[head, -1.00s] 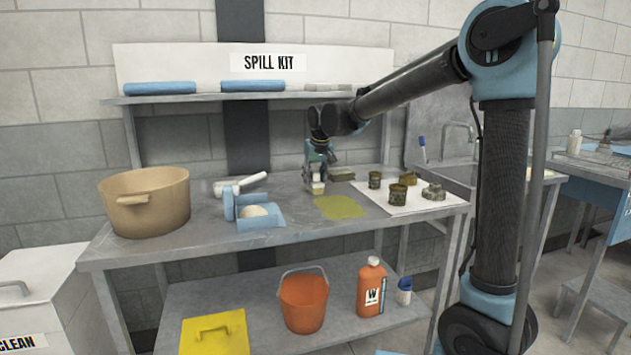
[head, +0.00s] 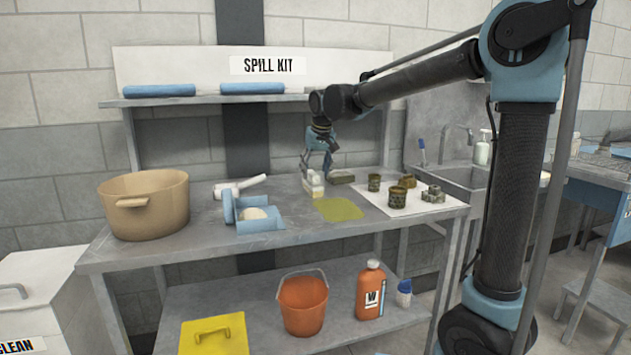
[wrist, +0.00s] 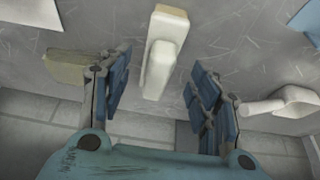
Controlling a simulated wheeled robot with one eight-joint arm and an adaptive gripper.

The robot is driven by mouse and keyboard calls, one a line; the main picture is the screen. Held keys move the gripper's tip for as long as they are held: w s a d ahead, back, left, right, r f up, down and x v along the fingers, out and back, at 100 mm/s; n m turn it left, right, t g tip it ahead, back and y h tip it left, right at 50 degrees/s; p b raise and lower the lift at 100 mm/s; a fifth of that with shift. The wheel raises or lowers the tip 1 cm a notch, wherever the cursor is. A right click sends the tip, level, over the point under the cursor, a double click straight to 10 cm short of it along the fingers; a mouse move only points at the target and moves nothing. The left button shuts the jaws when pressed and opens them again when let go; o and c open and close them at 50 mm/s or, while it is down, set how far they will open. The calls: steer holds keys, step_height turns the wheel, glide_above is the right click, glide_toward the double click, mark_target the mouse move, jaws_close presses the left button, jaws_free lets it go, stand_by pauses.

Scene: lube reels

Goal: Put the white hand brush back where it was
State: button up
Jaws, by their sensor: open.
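In the wrist view the brush (wrist: 160,55) shows a long white body with a tan end. My gripper (head: 318,168) is just above and behind it, pointing down. In the wrist view my gripper (wrist: 161,82) is open, with blue finger pads apart on either side of the brush's near end. Clear gaps show between the pads and the brush, and nothing is held.
A greenish block (head: 342,177) lies close right of the brush. A white handled tool (head: 240,187), a blue dustpan-like piece (head: 258,224) and a tan pot (head: 146,205) stand left. Dark tins (head: 397,195) sit on a white sheet (head: 420,209) at right. A shelf (head: 205,100) hangs behind.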

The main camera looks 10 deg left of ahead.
steer(key=v, duration=0.6)
steer(key=shift+r, duration=0.25)
steer(key=shift+s+d, duration=0.1)
steer(key=shift+s, duration=0.1)
